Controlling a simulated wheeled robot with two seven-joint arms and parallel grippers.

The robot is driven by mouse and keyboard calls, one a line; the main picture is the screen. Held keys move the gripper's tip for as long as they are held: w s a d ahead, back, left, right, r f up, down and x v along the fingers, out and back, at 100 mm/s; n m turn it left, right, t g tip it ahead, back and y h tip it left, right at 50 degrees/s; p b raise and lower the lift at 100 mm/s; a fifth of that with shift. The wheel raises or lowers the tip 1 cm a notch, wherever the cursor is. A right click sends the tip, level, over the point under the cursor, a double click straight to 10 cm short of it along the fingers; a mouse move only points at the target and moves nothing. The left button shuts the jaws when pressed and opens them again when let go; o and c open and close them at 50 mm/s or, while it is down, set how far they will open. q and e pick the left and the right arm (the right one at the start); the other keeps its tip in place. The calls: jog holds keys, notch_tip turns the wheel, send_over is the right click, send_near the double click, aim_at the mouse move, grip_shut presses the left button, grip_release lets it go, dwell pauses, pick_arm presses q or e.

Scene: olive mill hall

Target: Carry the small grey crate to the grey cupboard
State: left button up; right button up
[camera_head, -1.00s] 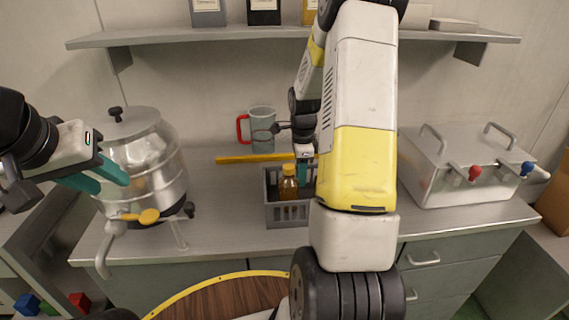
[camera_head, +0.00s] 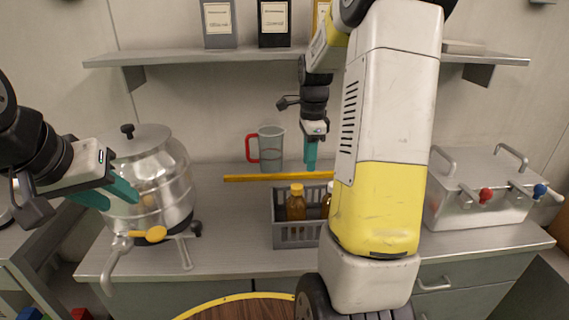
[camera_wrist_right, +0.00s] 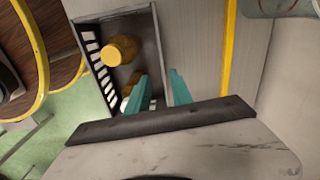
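The small grey crate (camera_head: 297,237) stands on the counter with amber bottles in it, one (camera_head: 296,206) yellow-capped; my right arm hides its right end. My right gripper (camera_head: 311,158) points down above and behind the crate's far rim. In the right wrist view its teal fingers (camera_wrist_right: 160,92) are apart, with nothing between them, near the crate's long wall (camera_wrist_right: 159,48). My left gripper (camera_head: 110,195) is open and empty in front of the steel urn. Grey-green cupboard fronts (camera_head: 455,300) show under the counter; I cannot tell whether they are the grey cupboard.
A steel urn (camera_head: 150,185) with a tap stands left, and a lidded steel box (camera_head: 480,205) with red and blue taps right. A red-handled jug (camera_head: 271,148) and a yellow bar (camera_head: 275,177) are behind the crate. A shelf (camera_head: 220,57) hangs above. A round wooden top (camera_head: 250,310) is in front.

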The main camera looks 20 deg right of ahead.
jog(key=s+a+r+n+t, duration=0.2)
jog(key=s+a+r+n, duration=0.2)
jog(key=s+n, duration=0.2)
jog(key=s+a+r+n+t+y, duration=0.1)
jog(key=s+a+r+n+t, duration=0.1)
jog(key=s+a+n, duration=0.3)
jog(key=s+a+r+n+t+y, duration=0.1)
jog(key=s+a+r+n+t, duration=0.1)
jog(key=s+a+r+n, duration=0.3)
jog(key=s+n, duration=0.4)
jog(key=shift+a+r, duration=0.2)
jog(key=shift+r, duration=0.1)
